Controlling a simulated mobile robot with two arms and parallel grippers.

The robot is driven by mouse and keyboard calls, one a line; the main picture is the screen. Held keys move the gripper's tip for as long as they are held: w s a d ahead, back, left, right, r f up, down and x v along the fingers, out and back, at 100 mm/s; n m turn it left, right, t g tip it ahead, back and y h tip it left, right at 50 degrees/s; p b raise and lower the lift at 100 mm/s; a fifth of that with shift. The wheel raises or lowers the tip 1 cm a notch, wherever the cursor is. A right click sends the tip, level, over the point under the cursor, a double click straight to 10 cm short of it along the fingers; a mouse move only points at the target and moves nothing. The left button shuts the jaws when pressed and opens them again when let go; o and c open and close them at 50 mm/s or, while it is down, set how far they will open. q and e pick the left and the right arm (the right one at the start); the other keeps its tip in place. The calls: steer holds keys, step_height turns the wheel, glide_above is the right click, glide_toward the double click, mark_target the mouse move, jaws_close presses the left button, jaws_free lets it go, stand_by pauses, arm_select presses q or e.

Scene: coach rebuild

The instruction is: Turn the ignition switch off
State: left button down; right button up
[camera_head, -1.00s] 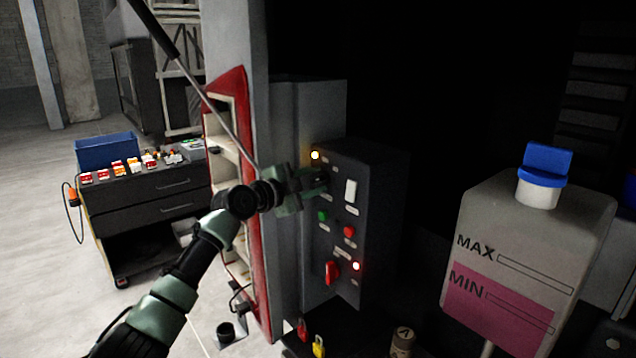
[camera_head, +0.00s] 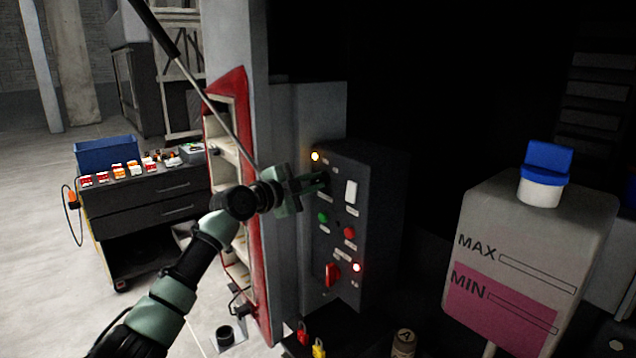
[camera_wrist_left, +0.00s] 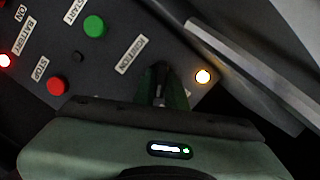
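The dark control panel (camera_head: 338,243) stands on the right side of a grey post. My left gripper (camera_head: 324,181) is at its upper part, just below a lit amber lamp (camera_head: 315,156). In the left wrist view the fingers (camera_wrist_left: 160,84) are close together beside the IGNITION label (camera_wrist_left: 131,54), with a small grey piece between them. The ignition switch itself is mostly hidden by the fingers. The lit amber lamp also shows there (camera_wrist_left: 203,76). My right gripper is not in view.
The panel also carries a green button (camera_head: 323,217), a red button (camera_head: 349,232), a red rotary switch (camera_head: 332,274) and a lit red lamp (camera_head: 356,267). A white fluid tank (camera_head: 529,230) stands to the right. A tool cart (camera_head: 150,200) is at the left.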

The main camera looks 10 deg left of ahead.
arm_select(q)
steer(key=shift+r+n+p, duration=0.2)
steer(key=shift+n+p, duration=0.3)
steer(key=shift+n, duration=0.1)
steer(key=n+g+p, duration=0.1)
steer(key=n, duration=0.1)
steer(key=shift+n+h+p, duration=0.3)
steer(key=shift+n+p, duration=0.05)
steer(key=shift+n, duration=0.05)
steer(key=shift+f+n, duration=0.1)
steer(key=shift+n, duration=0.6)
steer(key=n+g+h+p, duration=0.1)
steer(key=n+p, duration=0.1)
steer(key=n, duration=0.2)
steer(key=shift+w+a+n, duration=0.1)
steer(key=shift+n, duration=0.3)
steer(key=c, duration=1.2)
jaws_free()
steer(key=shift+c, duration=0.2)
